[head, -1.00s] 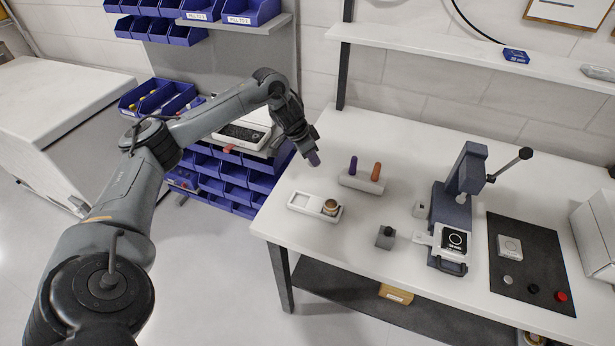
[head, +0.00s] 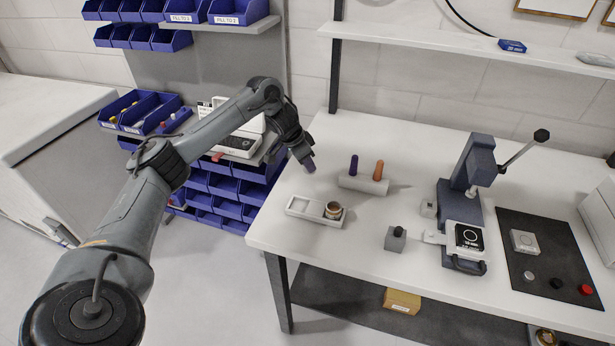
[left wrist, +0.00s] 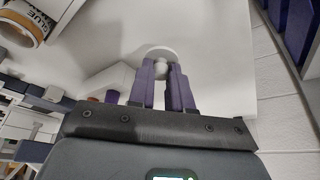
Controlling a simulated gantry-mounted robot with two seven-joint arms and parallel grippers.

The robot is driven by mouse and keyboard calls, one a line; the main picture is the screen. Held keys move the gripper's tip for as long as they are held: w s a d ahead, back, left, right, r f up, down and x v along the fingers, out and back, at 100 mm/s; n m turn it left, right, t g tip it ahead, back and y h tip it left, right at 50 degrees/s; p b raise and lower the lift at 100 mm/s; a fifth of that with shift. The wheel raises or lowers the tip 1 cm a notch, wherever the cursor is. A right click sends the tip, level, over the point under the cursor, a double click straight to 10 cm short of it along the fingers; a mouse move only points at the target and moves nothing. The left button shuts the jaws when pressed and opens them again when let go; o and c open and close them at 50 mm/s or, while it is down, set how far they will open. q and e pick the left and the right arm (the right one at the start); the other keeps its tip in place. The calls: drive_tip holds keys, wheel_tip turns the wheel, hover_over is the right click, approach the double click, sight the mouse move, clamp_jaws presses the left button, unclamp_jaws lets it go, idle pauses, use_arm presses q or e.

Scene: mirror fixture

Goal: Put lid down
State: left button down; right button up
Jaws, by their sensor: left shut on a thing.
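My left gripper (head: 309,167) hangs over the left part of the white table, behind the small white tray. In the left wrist view its purple fingers (left wrist: 166,85) are shut on the knob of a pale round lid (left wrist: 160,53). The lid's disc is beyond the fingertips; I cannot tell whether it touches the table. In the head view the lid cannot be made out. The glue pot (head: 333,210) stands in the right compartment of the tray (head: 300,213); its left compartment is empty. The pot also shows in the left wrist view (left wrist: 22,22). My right gripper is not in view.
A pale holder (head: 362,183) with a purple and an orange handle stands right of the gripper. A small grey block (head: 395,239), a lever press (head: 463,205) and a black mat (head: 545,262) are farther right. Blue bins (head: 215,180) stand left of the table.

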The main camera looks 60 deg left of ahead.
sight(307, 172)
use_arm(q)
wheel_tip(307, 172, down, 3)
drive_tip(key=shift+a+f+b, duration=0.1)
drive_tip(key=shift+f+b, duration=0.1)
drive_tip(key=shift+b, duration=0.35)
drive_tip(key=shift+f, duration=0.15)
drive_tip(key=c, duration=1.1)
unclamp_jaws()
drive_tip(key=shift+f, duration=0.15)
drive_tip(key=shift+o, duration=0.2)
drive_tip(key=shift+s+r, duration=0.1)
drive_tip(key=shift+r, duration=0.3)
drive_tip(key=p+v, duration=0.4)
drive_tip(key=v, duration=0.7)
drive_tip(key=shift+r, duration=0.25)
